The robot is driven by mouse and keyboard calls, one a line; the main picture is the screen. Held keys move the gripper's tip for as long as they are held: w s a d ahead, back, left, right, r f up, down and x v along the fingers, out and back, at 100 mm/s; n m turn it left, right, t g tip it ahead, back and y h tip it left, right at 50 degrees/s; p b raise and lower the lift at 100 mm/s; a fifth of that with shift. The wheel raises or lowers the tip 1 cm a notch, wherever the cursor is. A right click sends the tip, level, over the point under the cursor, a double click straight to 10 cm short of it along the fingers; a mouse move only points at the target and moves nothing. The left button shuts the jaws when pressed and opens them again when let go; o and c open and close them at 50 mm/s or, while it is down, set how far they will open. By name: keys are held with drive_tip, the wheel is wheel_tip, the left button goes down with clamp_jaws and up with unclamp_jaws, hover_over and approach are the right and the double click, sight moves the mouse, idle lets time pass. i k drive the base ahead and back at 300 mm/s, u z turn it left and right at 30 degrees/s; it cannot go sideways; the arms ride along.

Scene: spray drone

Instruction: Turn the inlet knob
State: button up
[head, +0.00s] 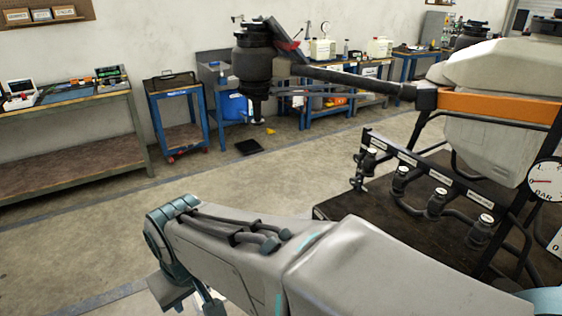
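Several dark valve knobs with pale tops stand in a row along a black labelled rail (425,166) at the right. They are a far-left knob (371,157), a second knob (401,174), a third knob (437,200) and a nearest knob (483,228). The labels are too small to read, so I cannot tell which is the inlet knob. My arm crosses the lower middle of the head view, in front of and left of the knobs. My gripper is out of view.
A pressure gauge (545,181) and a spray tank (495,145) on a black frame stand at the right. A drone arm with a rotor motor (254,62) reaches left above the floor. Workbenches (70,140) line the wall. The floor at left is clear.

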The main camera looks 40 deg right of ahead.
sight(354, 181)
drive_tip(key=i, duration=0.55)
drive_tip(key=z, duration=2.8)
drive_tip(key=i, duration=0.5)
drive_tip(key=z, duration=0.05)
